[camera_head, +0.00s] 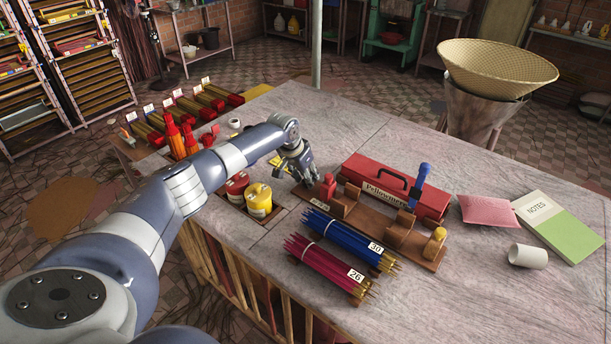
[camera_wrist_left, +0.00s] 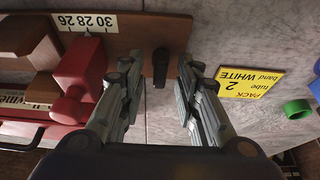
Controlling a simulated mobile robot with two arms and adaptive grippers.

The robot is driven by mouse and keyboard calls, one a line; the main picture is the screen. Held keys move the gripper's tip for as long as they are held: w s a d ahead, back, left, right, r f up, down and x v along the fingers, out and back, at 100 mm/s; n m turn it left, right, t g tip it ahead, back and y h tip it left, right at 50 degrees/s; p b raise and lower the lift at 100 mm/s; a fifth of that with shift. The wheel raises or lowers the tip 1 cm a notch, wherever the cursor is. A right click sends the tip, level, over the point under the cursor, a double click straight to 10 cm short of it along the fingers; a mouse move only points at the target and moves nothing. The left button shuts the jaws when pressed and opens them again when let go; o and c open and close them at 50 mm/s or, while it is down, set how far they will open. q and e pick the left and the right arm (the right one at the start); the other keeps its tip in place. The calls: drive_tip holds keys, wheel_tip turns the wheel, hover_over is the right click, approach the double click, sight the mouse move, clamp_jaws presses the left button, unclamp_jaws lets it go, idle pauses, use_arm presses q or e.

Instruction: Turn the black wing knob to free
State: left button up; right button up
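The black wing knob (camera_wrist_left: 160,67) shows in the left wrist view at the end of the brown wooden base (camera_wrist_left: 140,35). My left gripper (camera_wrist_left: 160,78) is open, one finger on each side of the knob, with gaps visible on both sides. In the head view, my left gripper (camera_head: 304,174) is over the left end of the wooden base (camera_head: 426,252), and the knob is not clearly visible there. A red block (camera_wrist_left: 82,72) on the base is left of the fingers in the wrist view. My right gripper is not in view.
A red toolbox (camera_head: 395,190) stands right behind the base. Blue (camera_head: 340,238) and magenta (camera_head: 320,262) stick bundles lie in front. Red and yellow tins (camera_head: 258,200) stand to the left. A yellow card (camera_wrist_left: 252,83) lies near the fingers. The table's back middle is clear.

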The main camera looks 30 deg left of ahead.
use_arm(q)
clamp_jaws()
